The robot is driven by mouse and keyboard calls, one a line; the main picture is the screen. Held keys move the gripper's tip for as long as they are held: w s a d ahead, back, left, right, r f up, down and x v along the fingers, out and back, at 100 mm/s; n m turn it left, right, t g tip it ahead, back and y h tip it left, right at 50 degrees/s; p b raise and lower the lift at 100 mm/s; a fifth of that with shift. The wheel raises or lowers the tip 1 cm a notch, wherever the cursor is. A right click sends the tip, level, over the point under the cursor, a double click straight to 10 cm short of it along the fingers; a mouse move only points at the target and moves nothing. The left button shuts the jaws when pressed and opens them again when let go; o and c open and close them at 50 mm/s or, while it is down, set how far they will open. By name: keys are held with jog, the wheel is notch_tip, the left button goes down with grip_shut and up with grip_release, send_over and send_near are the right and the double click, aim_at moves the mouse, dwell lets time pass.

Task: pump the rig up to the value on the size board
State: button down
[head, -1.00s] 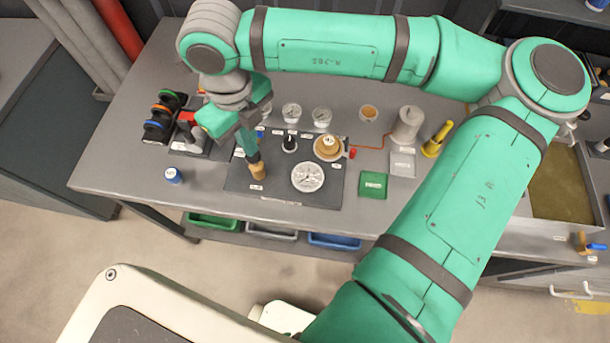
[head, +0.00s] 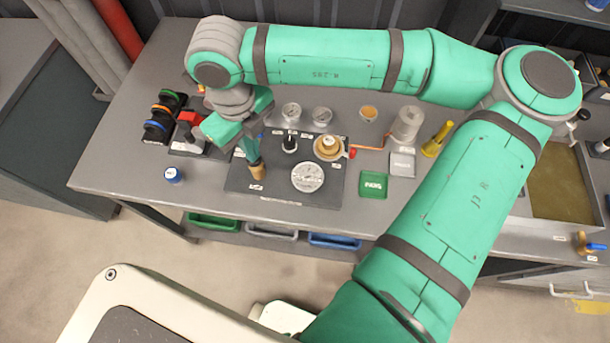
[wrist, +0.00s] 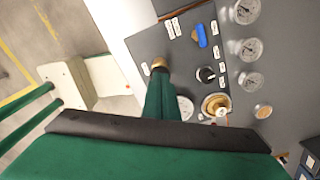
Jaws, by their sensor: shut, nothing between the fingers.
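My gripper (head: 254,160) is shut and points down over the left part of a dark rig plate (head: 278,192). Its fingertips are at the top of a small tan knob or handle (head: 257,172), seemingly touching it. The knob also shows just past the fingers in the wrist view (wrist: 159,63). On the plate are a large white dial gauge (head: 307,177), a black knob (head: 289,144) and a round brass part (head: 328,147) with a red piece. A blue lever (wrist: 202,36) lies near the plate's edge in the wrist view. Dial readings and labels are too small to read.
A green tray (head: 373,185), a grey cylinder (head: 407,124) and a yellow funnel-like piece (head: 436,140) are to the right. A blue-capped jar (head: 172,175) and coloured rings (head: 160,118) are to the left.

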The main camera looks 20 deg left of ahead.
jog(key=shift+f, duration=0.4)
jog(key=shift+r, duration=1.3)
jog(key=shift+f, duration=0.15)
